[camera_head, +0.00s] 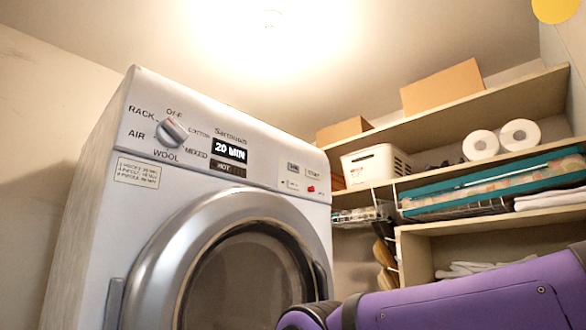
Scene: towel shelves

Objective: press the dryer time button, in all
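The white dryer (90,225) stands at the left with its round grey door (165,260) shut. Its display (229,151) reads 20 MIN, with HOT on a smaller strip below. A silver dial (173,131) sits left of the display among the words RACK, OFF, AIR, WOOL and MIXED. At the panel's right end is a small grey button (293,168), its label too small to read surely. A START label is beside it, and a red button (311,188) is below. My gripper is not in view, so its state and distance from the panel do not show.
My purple arm link (470,300) fills the lower right. Open air lies before the dryer's panel.

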